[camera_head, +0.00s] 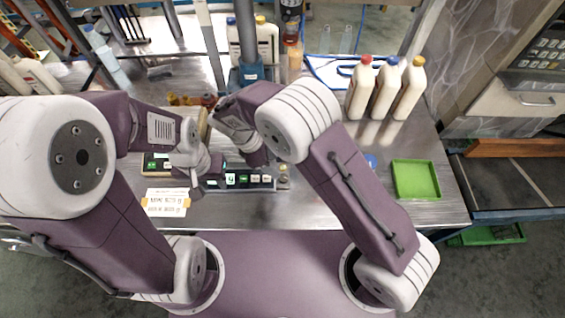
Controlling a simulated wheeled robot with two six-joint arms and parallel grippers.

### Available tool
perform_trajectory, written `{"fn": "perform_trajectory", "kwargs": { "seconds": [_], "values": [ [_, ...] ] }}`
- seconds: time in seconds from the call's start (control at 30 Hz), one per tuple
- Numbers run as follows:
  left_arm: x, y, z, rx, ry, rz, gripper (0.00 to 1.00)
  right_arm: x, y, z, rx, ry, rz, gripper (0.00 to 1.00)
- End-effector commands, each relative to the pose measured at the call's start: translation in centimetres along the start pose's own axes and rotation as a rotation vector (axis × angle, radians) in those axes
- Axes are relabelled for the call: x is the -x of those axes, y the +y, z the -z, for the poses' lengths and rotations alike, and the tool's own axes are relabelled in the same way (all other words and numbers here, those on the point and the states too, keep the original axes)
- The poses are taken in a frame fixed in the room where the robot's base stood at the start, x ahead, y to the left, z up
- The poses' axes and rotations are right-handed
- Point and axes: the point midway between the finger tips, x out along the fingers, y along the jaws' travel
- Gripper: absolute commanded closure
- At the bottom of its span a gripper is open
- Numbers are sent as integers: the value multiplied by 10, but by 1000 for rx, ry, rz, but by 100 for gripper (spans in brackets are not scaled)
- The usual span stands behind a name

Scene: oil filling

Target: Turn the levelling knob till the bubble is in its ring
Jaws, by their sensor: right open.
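A dark device strip (240,182) with small green displays and labels lies near the front of the bench. I cannot make out the levelling knob, the bubble or its ring; the arms cover much of this area. My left gripper (195,188) points down at the left end of the strip, and its jaw state is too small to tell. My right gripper (258,159) is open, just behind the strip's middle, partly hidden by its own wrist.
A small capped vial (283,176) stands at the strip's right end. A paper label (166,202) lies at the front left. A green tray (415,180) is at the right. Several white bottles (385,92) stand at the back right.

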Motion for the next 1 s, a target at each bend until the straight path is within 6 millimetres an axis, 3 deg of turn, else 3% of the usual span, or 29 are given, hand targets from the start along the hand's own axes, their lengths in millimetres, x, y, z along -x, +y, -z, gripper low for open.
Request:
{"fn": "perform_trajectory", "kwargs": {
  "seconds": [0.1,0.27,0.7,1.0],
  "values": [
    [7,0,0,0,0,0,64,8,-4,5,22,-2,-6,49],
    [6,0,0,0,0,0,64,2,-5,5,23,-3,-6,49],
    [13,0,1,0,0,0,64,-75,-4,4,21,-3,-5,49],
    [13,0,1,0,0,0,64,-84,-4,5,22,-1,-7,49]
  ]
}}
